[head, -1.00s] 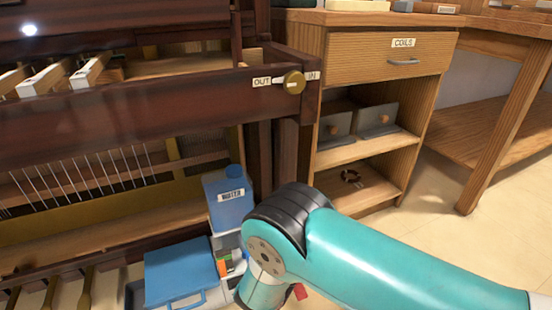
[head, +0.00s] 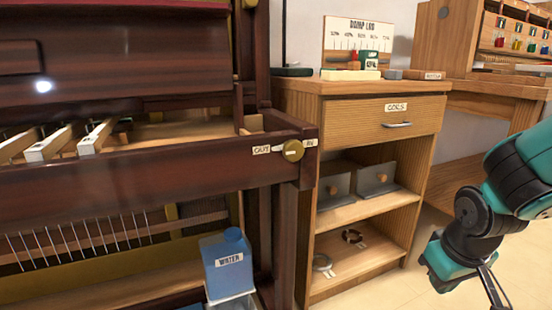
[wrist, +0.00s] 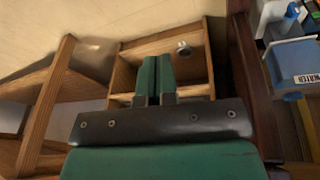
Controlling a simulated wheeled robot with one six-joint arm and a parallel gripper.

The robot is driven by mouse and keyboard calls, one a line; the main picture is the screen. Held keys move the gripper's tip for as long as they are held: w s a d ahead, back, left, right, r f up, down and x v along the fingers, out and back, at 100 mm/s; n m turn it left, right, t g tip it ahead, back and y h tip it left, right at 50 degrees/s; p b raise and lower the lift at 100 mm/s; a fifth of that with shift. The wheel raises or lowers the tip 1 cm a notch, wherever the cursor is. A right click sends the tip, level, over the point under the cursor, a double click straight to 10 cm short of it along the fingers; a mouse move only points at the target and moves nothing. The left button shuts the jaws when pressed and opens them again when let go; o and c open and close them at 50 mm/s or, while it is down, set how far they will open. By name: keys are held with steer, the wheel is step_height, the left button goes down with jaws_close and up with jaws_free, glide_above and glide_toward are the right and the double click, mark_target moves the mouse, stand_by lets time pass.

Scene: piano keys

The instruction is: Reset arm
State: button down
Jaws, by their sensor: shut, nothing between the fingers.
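My gripper (wrist: 154,68) shows in the wrist view with its two green fingers side by side, shut and holding nothing. In the head view my teal and black arm is at the right edge, with its end hanging low in front of the shelf cabinet's right side. In the wrist view the fingers overlap the wooden cabinet (wrist: 123,75), but no contact is visible. The fingertips are not clear in the head view.
The dark piano (head: 120,195) with an OUT/IN knob (head: 292,150) fills the left. A blue WATER container (head: 226,262) stands below it. Pale floor (head: 400,290) is open near my arm.

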steer(key=s+a+r+n+g+y+p, duration=0.1)
steer(key=s+a+r+n+y+p, duration=0.1)
steer(key=s+a+r+p, duration=0.5)
steer(key=s+a+r+n+g+y+p, duration=0.1)
steer(key=s+a+r+p, duration=0.2)
steer(key=r, duration=0.7)
steer(key=s+a+r+n+g+y+p, duration=0.1)
steer(key=s+a+r+n+y+p, duration=0.1)
steer(key=s+a+r+p, duration=0.5)
steer(key=w+d+r+p, duration=0.1)
steer(key=r+p, duration=1.5)
steer(key=r, duration=0.1)
steer(key=w+d+r+p, duration=0.1)
steer(key=d+r+p, duration=0.1)
steer(key=r+p, duration=1.5)
steer(key=shift+v, duration=0.75)
steer(key=shift+s+a, duration=0.1)
